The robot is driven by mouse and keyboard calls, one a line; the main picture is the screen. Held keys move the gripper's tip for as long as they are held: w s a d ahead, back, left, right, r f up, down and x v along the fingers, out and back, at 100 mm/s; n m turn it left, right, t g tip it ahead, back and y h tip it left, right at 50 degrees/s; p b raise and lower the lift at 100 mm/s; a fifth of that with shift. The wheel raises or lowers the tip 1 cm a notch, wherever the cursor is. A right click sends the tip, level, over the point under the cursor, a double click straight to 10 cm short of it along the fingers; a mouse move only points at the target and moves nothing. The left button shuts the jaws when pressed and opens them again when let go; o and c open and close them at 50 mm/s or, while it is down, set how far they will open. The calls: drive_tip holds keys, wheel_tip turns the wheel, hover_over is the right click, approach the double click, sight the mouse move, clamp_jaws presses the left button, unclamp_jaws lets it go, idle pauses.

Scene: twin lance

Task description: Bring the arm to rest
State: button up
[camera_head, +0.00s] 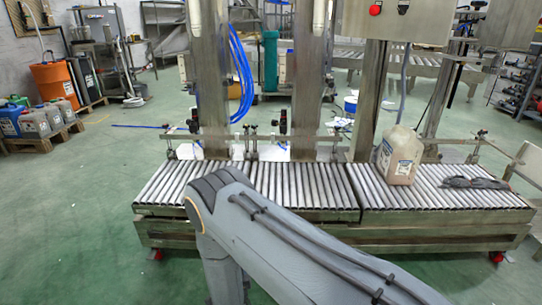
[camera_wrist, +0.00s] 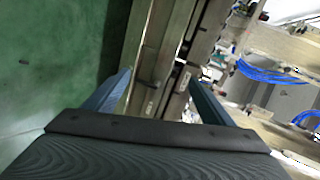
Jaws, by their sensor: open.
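In the wrist view my gripper (camera_wrist: 160,85) is open, its two fingers apart with nothing between them. Beyond the fingers are the metal frame of the conveyor and, to the left, green floor. In the head view my grey arm (camera_head: 290,240) reaches up from the lower right and bends down at its elbow, in front of the roller conveyor. My gripper does not show in the head view.
The roller conveyor (camera_head: 305,190) spans the middle, with steel posts (camera_head: 310,80) behind it. A beige jug (camera_head: 399,155) stands on its right part, beside a dark crumpled item (camera_head: 475,183). Canisters (camera_head: 35,122) and an orange drum (camera_head: 54,84) stand at left.

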drive_tip(key=w+a+r+n+g+y, duration=0.1)
drive_tip(key=a+r+n+g, duration=0.1)
drive_tip(key=r, duration=0.5)
drive_tip(key=w+a+r+n+g+y, duration=0.1)
drive_tip(key=w+a+r+n+g, duration=0.1)
drive_tip(key=r, duration=0.4)
drive_tip(key=s+d+r+n+g, duration=0.2)
drive_tip(key=s+r+n+g, duration=0.3)
drive_tip(key=r, duration=0.8)
drive_tip(key=s+d+r+n+g+h, duration=0.15)
drive_tip(key=s+d+r+n, duration=0.25)
drive_tip(key=s+d+r, duration=0.45)
drive_tip(key=s+d+r+n+g+p, duration=0.1)
drive_tip(key=s+d+r+n+g, duration=0.25)
drive_tip(key=s, duration=0.85)
drive_tip(key=s+d+r+n, duration=0.4)
drive_tip(key=s+d+r, duration=0.2)
drive_tip(key=s+d, duration=0.35)
drive_tip(key=d+r+m+p, duration=0.2)
drive_tip(key=d+r+p, duration=0.3)
drive_tip(key=p, duration=0.5)
drive_tip(key=s+d+r+m+p, duration=0.1)
drive_tip(key=d+r+m+p, duration=0.1)
drive_tip(key=d+r+p, duration=0.4)
wheel_tip(320, 180, up, 4)
drive_tip(key=p, duration=0.5)
drive_tip(key=shift+f+h, duration=0.25)
drive_tip(key=shift+h, duration=0.1)
drive_tip(key=shift+m, duration=0.25)
